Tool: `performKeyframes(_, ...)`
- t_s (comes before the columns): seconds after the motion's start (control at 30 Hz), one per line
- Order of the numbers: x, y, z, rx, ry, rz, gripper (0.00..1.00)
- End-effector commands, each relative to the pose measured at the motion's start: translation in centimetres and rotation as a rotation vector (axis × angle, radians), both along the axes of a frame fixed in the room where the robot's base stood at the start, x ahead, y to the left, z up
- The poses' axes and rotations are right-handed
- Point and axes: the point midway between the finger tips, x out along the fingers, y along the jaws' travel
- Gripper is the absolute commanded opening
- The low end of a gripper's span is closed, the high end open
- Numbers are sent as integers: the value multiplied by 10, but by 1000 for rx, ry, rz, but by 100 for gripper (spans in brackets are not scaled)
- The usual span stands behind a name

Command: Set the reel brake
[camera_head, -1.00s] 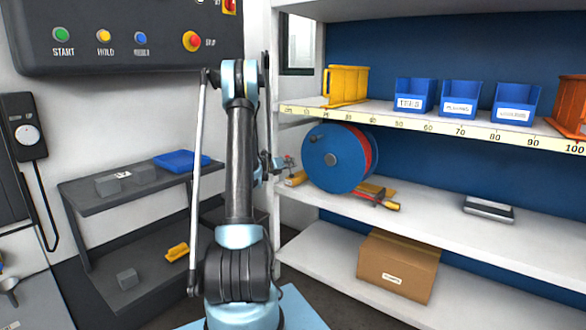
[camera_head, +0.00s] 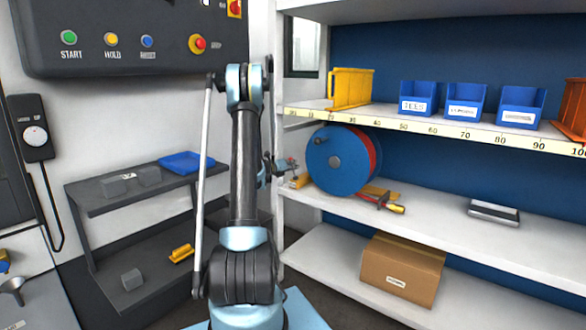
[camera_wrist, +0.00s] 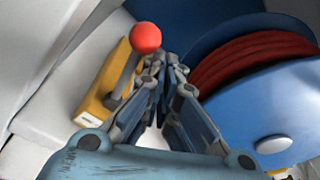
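The reel brake shows in the wrist view as a yellow block (camera_wrist: 107,85) with a grey lever ending in a red ball knob (camera_wrist: 146,37). It stands beside the blue cable reel (camera_wrist: 265,115). In the head view the reel (camera_head: 338,160) sits on the middle shelf, and the brake is small and partly hidden at its left. My gripper (camera_wrist: 162,63) has its fingertips close together, with nothing seen between them. The tips appear just right of the lever and below the knob in the wrist view. I cannot tell whether they touch it.
The shelf's left upright (camera_head: 279,150) is close to my arm. A cardboard box (camera_head: 402,269) is below. The middle shelf is mostly clear to the right.

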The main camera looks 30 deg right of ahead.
Motion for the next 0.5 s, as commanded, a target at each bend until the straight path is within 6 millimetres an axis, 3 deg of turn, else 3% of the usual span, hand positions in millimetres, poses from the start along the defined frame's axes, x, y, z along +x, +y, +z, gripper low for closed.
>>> performKeyframes(0.2, -16, -11, -9, 1, 1, 2, 0)
performKeyframes(0.5, -29, 43, -7, 2, 1, 3, 0)
